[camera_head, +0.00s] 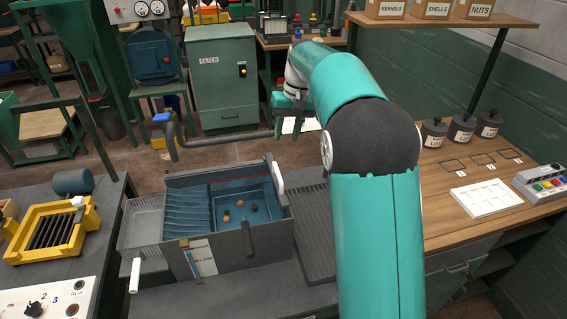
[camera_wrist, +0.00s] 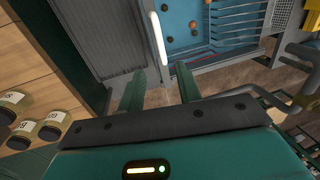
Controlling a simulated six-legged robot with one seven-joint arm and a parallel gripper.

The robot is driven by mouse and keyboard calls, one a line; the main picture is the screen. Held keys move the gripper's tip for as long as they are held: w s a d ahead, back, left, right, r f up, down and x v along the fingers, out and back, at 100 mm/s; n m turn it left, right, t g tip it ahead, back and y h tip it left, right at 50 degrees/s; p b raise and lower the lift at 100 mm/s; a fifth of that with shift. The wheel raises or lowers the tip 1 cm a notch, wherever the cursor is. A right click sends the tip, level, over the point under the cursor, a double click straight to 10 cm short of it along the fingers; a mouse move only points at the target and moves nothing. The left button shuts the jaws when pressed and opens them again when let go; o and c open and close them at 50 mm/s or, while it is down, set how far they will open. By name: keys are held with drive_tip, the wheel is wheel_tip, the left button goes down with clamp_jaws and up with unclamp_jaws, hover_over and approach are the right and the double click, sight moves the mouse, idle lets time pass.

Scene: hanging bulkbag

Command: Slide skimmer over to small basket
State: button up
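A blue-lined grey tank (camera_head: 230,205) holds several small brown balls. I take the skimmer to be the dark piece with a long white handle (camera_head: 278,178) at the tank's right end. The handle also shows in the wrist view (camera_wrist: 157,38), beyond and roughly between my fingertips. The small wire basket (camera_head: 143,218) hangs at the tank's left end, past a ribbed blue ramp. My gripper (camera_wrist: 160,70) is open and empty, its two green fingers apart. It is above and beyond the tank's right end, apart from the handle. My arm partly hides it in the head view.
A grey pipe (camera_head: 225,136) runs behind the tank. A ribbed drainboard (camera_head: 305,225) lies right of it. A wooden bench (camera_head: 470,180) with jars (camera_head: 462,128) and a white tray (camera_head: 486,200) stands at right. A yellow sieve frame (camera_head: 48,232) sits on the left bench.

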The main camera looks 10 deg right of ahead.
sight(278, 171)
drive_tip(key=f, duration=0.3)
drive_tip(key=a+f, duration=0.1)
drive_tip(key=f, duration=0.3)
drive_tip(key=a+f, duration=0.1)
drive_tip(key=f, duration=0.3)
drive_tip(key=shift+s+a+f, duration=0.2)
drive_tip(key=shift+f, duration=0.05)
clamp_jaws()
